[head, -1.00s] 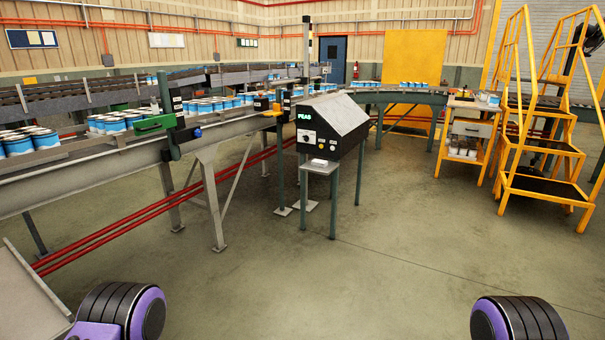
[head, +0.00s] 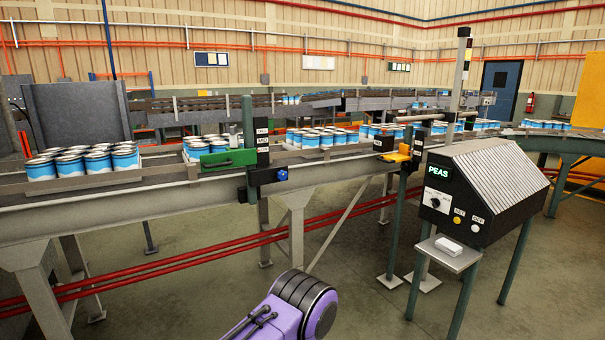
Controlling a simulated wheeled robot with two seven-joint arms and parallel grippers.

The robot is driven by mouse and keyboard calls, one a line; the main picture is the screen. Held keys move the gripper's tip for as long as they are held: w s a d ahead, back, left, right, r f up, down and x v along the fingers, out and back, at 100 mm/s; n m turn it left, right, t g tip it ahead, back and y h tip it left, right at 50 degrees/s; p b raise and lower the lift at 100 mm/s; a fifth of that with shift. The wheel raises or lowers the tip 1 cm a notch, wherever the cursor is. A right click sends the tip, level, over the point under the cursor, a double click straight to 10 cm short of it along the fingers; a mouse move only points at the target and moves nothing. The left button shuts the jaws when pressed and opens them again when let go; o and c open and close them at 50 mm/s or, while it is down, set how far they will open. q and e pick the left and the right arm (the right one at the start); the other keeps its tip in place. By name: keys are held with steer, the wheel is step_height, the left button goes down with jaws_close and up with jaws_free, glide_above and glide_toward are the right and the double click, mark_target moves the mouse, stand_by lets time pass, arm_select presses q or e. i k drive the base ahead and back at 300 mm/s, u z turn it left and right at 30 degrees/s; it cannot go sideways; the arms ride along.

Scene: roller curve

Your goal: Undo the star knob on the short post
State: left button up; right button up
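A small blue knob (head: 281,174) sits at the side of a dark clamp block on the near conveyor's side rail. The block is on a short green post (head: 248,125) with a black label plate (head: 262,142) beside it. A green bracket (head: 229,159) reaches left from this post over the conveyor edge. The knob's star shape is too small to make out. Neither of my grippers is in view; only a purple and black part of one of my arms shows at the bottom centre, well below and apart from the knob.
A near conveyor (head: 150,190) carries trays of blue and white cans (head: 70,163). A control box (head: 480,190) reading PEAS stands on legs at right, with a small shelf (head: 450,254). A yellow clamp (head: 397,156) is left of it.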

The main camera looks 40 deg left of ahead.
mark_target(282, 175)
steer(key=u, duration=0.4)
steer(key=i, duration=1.1)
steer(key=u, duration=0.65)
